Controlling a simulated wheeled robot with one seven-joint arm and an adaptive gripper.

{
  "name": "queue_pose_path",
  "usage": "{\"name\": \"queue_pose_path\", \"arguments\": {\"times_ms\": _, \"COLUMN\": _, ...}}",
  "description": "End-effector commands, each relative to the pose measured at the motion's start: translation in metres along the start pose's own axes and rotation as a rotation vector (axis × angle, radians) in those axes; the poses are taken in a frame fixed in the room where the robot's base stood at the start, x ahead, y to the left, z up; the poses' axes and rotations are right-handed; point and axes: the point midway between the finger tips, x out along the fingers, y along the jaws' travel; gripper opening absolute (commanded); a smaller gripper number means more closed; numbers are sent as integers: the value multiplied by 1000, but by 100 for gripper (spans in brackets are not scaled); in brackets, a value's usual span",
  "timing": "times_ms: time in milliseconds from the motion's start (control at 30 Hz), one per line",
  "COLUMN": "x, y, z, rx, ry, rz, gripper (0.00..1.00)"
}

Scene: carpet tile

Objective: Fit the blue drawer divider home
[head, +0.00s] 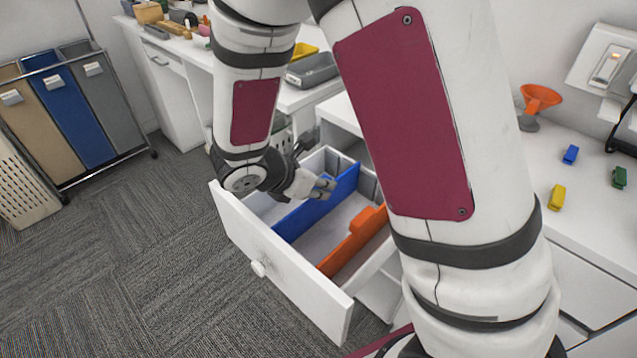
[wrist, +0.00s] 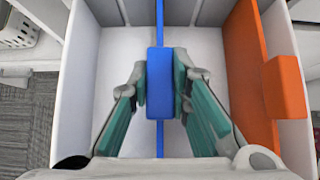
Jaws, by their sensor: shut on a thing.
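The blue drawer divider (head: 309,214) stands upright inside the open white drawer (head: 283,277), running from front to back. In the wrist view the divider's raised blue tab (wrist: 159,82) is between the teal finger pads of my gripper (wrist: 160,88), and the gripper is shut on it. The thin blue panel shows above and below the tab, about parallel to the drawer's sides. In the head view my gripper (head: 321,188) is over the drawer, partly hidden by my arm. I cannot tell whether the divider's lower edge touches the drawer floor.
An orange divider (head: 346,247) stands right of the blue one, also in the wrist view (wrist: 250,80). Blue, yellow and green small blocks and an orange funnel (head: 540,97) are on the right counter. A three-bin hamper (head: 74,100) stands at left on carpet.

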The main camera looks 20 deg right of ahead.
Motion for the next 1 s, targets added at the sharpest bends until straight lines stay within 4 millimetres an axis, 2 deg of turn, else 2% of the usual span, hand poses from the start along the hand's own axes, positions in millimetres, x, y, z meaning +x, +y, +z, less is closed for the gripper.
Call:
{"name": "queue_pose_path", "arguments": {"times_ms": 233, "x": 4, "y": 0, "z": -4, "rx": 1, "ry": 0, "rz": 0, "gripper": 0}}
{"name": "queue_pose_path", "arguments": {"times_ms": 267, "x": 4, "y": 0, "z": -4, "rx": 1, "ry": 0, "rz": 0, "gripper": 25}}
{"name": "queue_pose_path", "arguments": {"times_ms": 333, "x": 3, "y": 0, "z": -3, "rx": 1, "ry": 0, "rz": 0, "gripper": 40}}
{"name": "queue_pose_path", "arguments": {"times_ms": 733, "x": -2, "y": 0, "z": -3, "rx": 0, "ry": -1, "rz": 2, "gripper": 41}}
{"name": "queue_pose_path", "arguments": {"times_ms": 867, "x": -19, "y": 1, "z": -3, "rx": 2, "ry": 0, "rz": 5, "gripper": 41}}
{"name": "queue_pose_path", "arguments": {"times_ms": 1000, "x": -48, "y": 1, "z": -3, "rx": 2, "ry": -1, "rz": 6, "gripper": 41}}
